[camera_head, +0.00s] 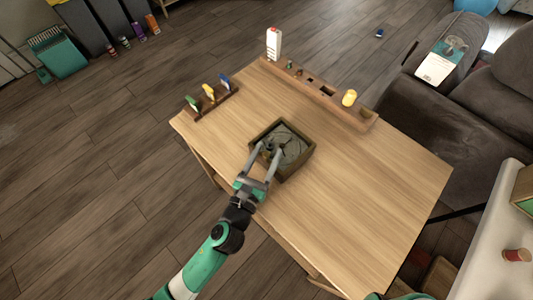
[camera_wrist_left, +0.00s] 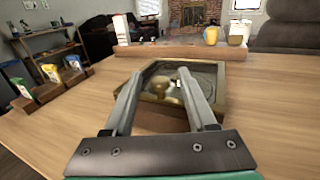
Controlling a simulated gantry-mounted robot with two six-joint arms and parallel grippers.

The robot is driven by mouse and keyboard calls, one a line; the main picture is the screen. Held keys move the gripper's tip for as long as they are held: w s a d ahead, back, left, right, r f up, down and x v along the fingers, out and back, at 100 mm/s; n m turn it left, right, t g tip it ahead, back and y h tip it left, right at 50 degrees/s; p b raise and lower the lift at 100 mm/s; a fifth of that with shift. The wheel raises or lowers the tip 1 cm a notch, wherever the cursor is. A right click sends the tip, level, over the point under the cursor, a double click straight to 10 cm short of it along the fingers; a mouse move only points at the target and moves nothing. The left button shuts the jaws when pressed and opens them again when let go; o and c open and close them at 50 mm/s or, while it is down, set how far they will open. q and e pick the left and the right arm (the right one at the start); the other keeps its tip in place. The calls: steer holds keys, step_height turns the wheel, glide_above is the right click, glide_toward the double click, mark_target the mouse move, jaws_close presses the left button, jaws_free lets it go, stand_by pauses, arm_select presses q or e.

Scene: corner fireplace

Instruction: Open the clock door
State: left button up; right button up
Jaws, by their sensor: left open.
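The clock (camera_head: 297,158) is a square dark box with a wooden frame and a greyish round face, lying face up on the wooden table. In the left wrist view the clock (camera_wrist_left: 225,82) is straight ahead, and its door looks closed. A brass knob (camera_wrist_left: 159,86) stands at its near side. My left gripper (camera_head: 268,149) is open over the near left edge of the clock. In the left wrist view the fingers (camera_wrist_left: 160,76) lie on either side of the knob; I cannot tell whether they touch it. My right gripper is not in view.
A wooden rack (camera_head: 318,92) with a white bottle (camera_head: 273,43) and a yellow item (camera_head: 349,98) lines the table's far edge. The table's right part (camera_head: 360,200) is clear. A dark sofa (camera_head: 440,125) stands beyond.

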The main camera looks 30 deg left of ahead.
arm_select(q)
jaws_close()
stand_by(1.4)
